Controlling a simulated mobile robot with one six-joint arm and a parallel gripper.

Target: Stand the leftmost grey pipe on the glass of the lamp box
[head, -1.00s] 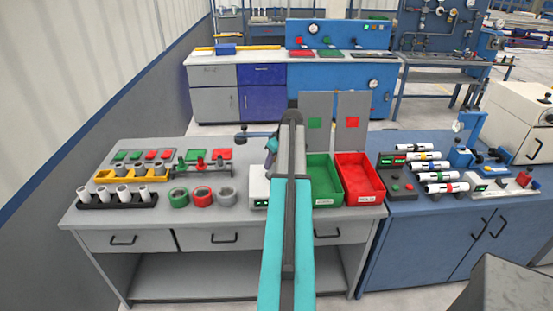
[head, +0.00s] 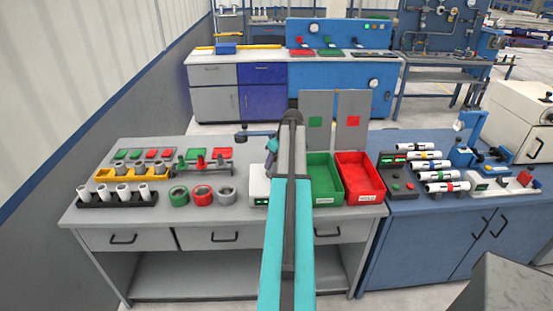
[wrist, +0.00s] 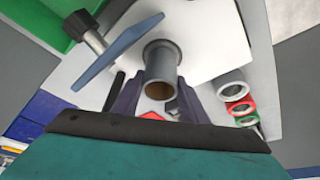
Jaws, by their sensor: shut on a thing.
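My gripper (wrist: 164,78) is shut on a grey pipe (wrist: 162,62) in the wrist view. The pipe has a wider collar at its far end, and its near open end shows a brownish inside. The white lamp box (head: 257,188) stands on the grey bench, left of the green bin, partly hidden by my arm in the head view. A white surface (wrist: 215,35) lies behind the pipe in the wrist view. I cannot tell whether the pipe touches it. The lamp box's glass is not clearly visible, and my arm hides the gripper in the head view.
Grey, red and green rings (head: 203,195) lie left of the lamp box. A yellow rack (head: 160,175) and a black rack (head: 90,203) hold several pipes at the left. Green (head: 325,200) and red (head: 372,195) bins stand right. A blue bar (wrist: 118,55) shows near the pipe.

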